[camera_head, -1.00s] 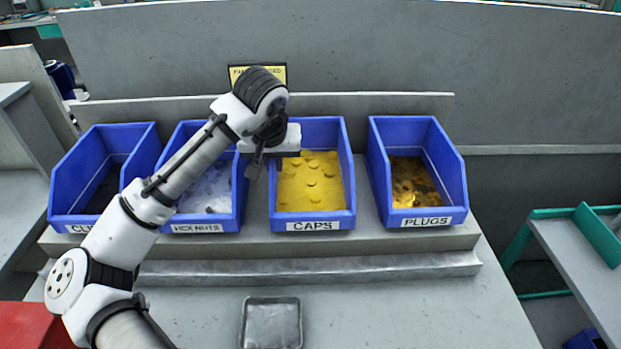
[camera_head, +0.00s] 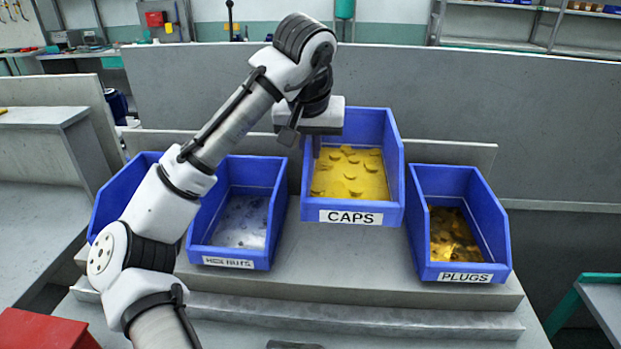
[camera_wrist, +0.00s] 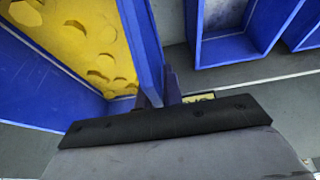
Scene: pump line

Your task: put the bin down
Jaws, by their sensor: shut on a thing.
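The blue CAPS bin (camera_head: 392,213), holding yellow caps, hangs level and upright, raised above the grey ledge (camera_head: 350,270) between the HEX NUTS bin and the PLUGS bin. My gripper (camera_head: 312,142) is shut on the bin's left side wall, near the back. In the wrist view the fingers (camera_wrist: 158,92) pinch the blue wall of the bin (camera_wrist: 144,45), with yellow caps to its left. The fingertips are partly hidden by the wall and the gripper body.
The HEX NUTS bin (camera_head: 205,255) stands close on the left, with another blue bin (camera_head: 115,200) beyond it, partly behind my arm. The PLUGS bin (camera_head: 425,270) stands close on the right. A low grey back panel (camera_head: 455,153) runs behind them. A red box (camera_head: 45,330) is at front left.

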